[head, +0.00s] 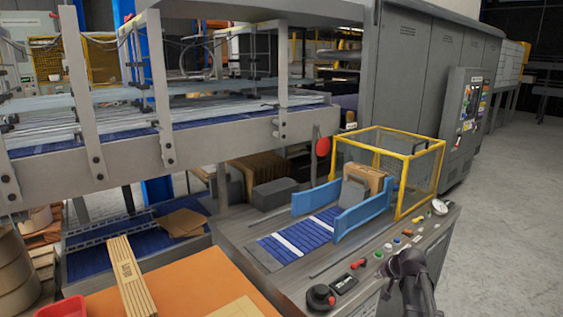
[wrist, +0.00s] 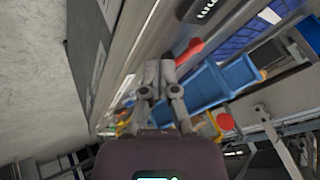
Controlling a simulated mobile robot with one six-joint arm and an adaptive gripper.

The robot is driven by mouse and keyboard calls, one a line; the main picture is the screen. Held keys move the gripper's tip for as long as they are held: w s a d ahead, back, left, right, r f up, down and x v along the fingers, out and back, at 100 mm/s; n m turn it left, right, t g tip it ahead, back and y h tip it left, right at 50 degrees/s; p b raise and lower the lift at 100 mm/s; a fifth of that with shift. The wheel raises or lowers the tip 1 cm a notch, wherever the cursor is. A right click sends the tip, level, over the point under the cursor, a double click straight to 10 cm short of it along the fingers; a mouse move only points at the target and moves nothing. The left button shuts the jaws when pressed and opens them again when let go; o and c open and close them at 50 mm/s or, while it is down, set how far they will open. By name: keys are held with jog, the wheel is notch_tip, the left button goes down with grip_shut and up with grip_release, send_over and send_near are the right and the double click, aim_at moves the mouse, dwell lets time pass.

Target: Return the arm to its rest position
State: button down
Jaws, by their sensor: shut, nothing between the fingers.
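My gripper (wrist: 159,70) shows in the middle of the wrist view, its two grey fingers close together with nothing between them. In the head view a dark part of my arm (head: 408,272) shows at the lower right, beside the front edge of the case packer's control panel. The rest of the arm is cut off by the bottom of the picture.
The control panel (head: 345,283) carries buttons, a red handle and a gauge. Behind it stand blue side guides (head: 362,217), a carton (head: 366,178) and a yellow guard cage (head: 408,158). An orange table (head: 190,285) is at lower left. Grey floor (head: 500,230) at right is clear.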

jog(key=s+a+f+n+g+h, duration=0.15)
jog(key=s+a+g, duration=0.25)
jog(key=s+a, duration=0.55)
jog(key=s+a+f+n+g+h, duration=0.1)
jog(key=s+a+f+n+g, duration=0.15)
jog(key=s+a, duration=0.65)
notch_tip(320, 180, up, 13)
jog(key=s+d+p, duration=0.2)
jog(key=s+p, duration=0.1)
jog(key=p, duration=0.9)
jog(key=shift+d+n, duration=0.3)
jog(key=shift+d, duration=0.1)
jog(key=shift+w+f+g, duration=0.1)
jog(key=shift+g, duration=0.15)
